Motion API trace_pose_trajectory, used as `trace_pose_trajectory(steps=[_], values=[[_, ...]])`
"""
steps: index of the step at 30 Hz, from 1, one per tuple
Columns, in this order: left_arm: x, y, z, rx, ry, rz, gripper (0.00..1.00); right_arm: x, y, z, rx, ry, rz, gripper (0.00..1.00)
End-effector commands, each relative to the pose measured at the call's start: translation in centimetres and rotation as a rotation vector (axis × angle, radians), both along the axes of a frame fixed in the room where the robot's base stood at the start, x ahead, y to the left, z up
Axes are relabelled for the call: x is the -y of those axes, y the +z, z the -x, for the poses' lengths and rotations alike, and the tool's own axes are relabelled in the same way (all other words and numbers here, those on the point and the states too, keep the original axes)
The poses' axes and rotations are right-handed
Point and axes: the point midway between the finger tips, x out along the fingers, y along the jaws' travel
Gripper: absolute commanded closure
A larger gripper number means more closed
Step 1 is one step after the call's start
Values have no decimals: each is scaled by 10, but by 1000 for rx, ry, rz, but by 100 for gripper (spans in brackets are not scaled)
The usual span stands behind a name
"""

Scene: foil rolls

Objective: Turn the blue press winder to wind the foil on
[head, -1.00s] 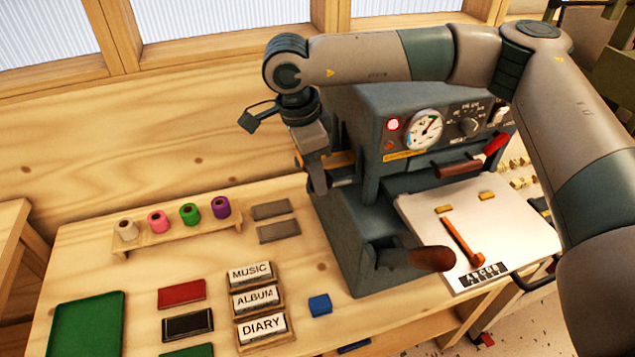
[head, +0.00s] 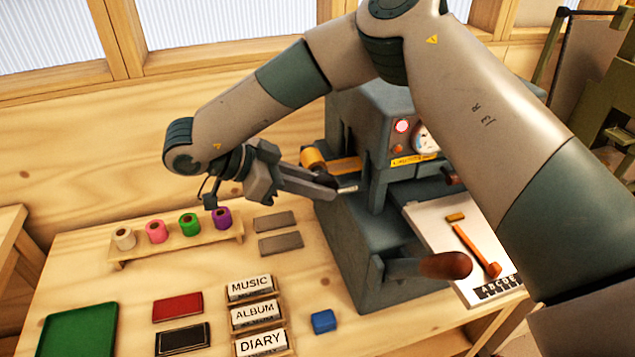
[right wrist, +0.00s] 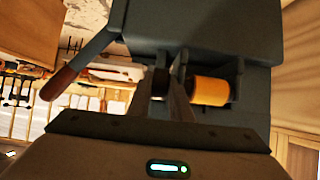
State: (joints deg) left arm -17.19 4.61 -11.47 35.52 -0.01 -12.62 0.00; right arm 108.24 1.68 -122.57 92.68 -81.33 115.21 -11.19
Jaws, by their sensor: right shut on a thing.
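The blue-grey press (head: 345,260) stands on the bench, partly hidden behind my right arm. A gold foil roll (head: 313,158) sits at its left side and shows large in the right wrist view (right wrist: 210,92). My right gripper (head: 340,188) reaches in from the left, tilted, with its fingertips at the press's side just below the roll. In the right wrist view its fingers (right wrist: 166,88) are shut on a small dark part beside the roll, which looks like the winder (right wrist: 160,80). The fingers hide most of it. My left gripper is not in view.
A press lever with a brown handle (head: 445,265) sticks out in front. A white bed (head: 440,225) carries an orange tool. A rack of coloured rolls (head: 180,238), label blocks (head: 253,313) and a small blue block (head: 323,321) occupy the bench at left.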

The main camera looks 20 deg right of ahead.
Motion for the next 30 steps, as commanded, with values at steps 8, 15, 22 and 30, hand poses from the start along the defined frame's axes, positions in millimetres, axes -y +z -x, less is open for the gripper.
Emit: trace_pose_trajectory(steps=[8,15,22,30], values=[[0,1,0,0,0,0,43,-1,-1,0,3,1,64,100],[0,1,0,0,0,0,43,-1,-2,0,1,0,67,100],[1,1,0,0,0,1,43,-1,-2,0,1,1,66,62],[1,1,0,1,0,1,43,-1,-2,0,1,0,67,62]])
